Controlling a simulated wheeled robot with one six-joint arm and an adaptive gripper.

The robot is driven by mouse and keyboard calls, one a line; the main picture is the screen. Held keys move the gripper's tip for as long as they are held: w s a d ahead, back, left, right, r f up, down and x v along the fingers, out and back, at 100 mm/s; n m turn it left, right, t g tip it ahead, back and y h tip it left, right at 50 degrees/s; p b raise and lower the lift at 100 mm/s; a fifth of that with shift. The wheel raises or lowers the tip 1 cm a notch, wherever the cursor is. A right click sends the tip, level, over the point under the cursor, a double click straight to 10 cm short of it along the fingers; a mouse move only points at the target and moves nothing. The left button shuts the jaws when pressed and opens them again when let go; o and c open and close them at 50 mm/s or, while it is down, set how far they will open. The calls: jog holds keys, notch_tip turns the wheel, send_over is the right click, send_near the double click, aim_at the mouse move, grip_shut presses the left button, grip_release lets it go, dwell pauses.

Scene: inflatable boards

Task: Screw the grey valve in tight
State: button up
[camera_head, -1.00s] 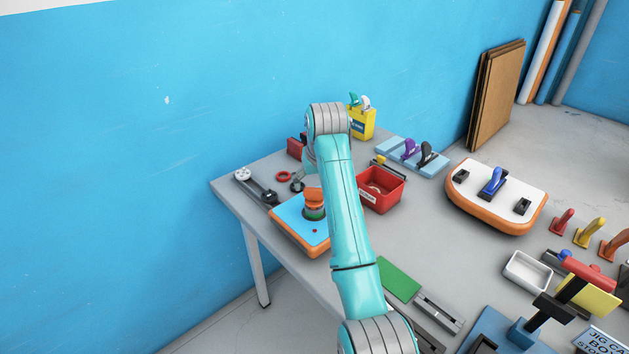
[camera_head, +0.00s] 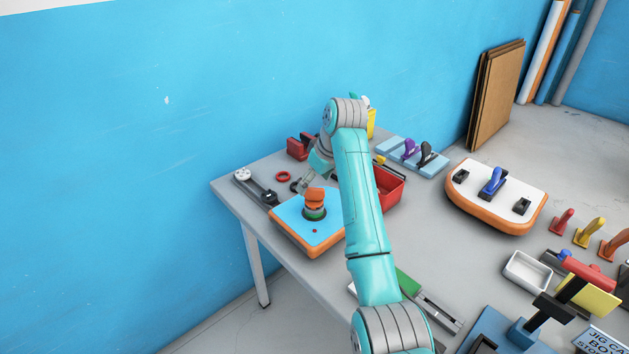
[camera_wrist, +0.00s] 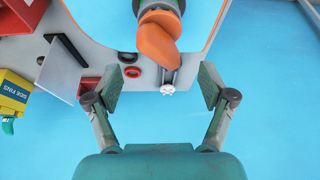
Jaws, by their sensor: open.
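An orange winged piece (camera_head: 314,195) stands on a dark round collar with a green band (camera_head: 314,212) on a blue-topped board with an orange edge (camera_head: 288,236). In the wrist view the bent orange piece (camera_wrist: 158,40) hangs from the top, above the space between my fingers. I cannot make out a separate grey valve; it may be the collar under the orange piece. My gripper (camera_wrist: 168,86) is open and empty, its fingers apart and not touching the orange piece. In the head view my gripper (camera_head: 306,182) is just behind the piece, partly hidden by my arm.
A red bin (camera_head: 390,188) stands right of the board, partly behind my arm. A red ring (camera_head: 283,176) and a dark bar with a white end (camera_head: 262,190) lie left and behind. A yellow container (camera_wrist: 14,92) is at the wrist view's left. Blue wall lies behind the table.

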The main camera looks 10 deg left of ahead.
aim_at(319, 188)
jog(key=n+g, duration=0.1)
jog(key=n, duration=0.3)
jog(key=shift+y, duration=0.4)
jog(key=shift+w+n+g, duration=0.1)
jog(key=shift+n+g, duration=0.4)
jog(key=shift+n, duration=0.1)
jog(key=shift+n+g, duration=0.5)
jog(key=shift+n, duration=0.8)
jog(key=shift+f, duration=0.2)
jog(key=shift+f, duration=2.45)
